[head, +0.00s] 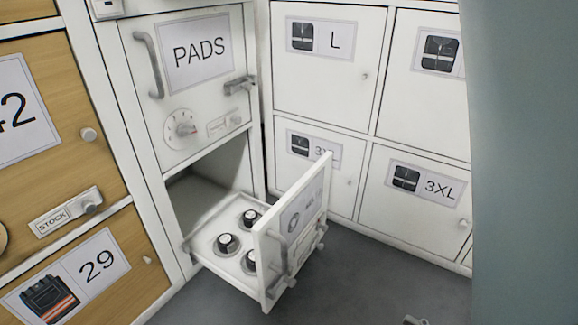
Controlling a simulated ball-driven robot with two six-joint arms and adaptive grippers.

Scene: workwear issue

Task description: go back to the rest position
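My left gripper is not in the head view. A small grey metal part (416,320) pokes in at the bottom edge, right of centre, over the dark floor. It looks like the tip of my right gripper, but too little shows to tell whether it is open or shut. It is apart from the open drawer (272,270). No held object is visible.
The drawer juts out below the shut PADS door (190,80) and holds several black-topped round pieces (228,244). White lockers (325,90) stand behind. Wooden fronts (100,90) are at left. A teal surface (525,160) blocks the right side. The floor (370,285) is clear in front.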

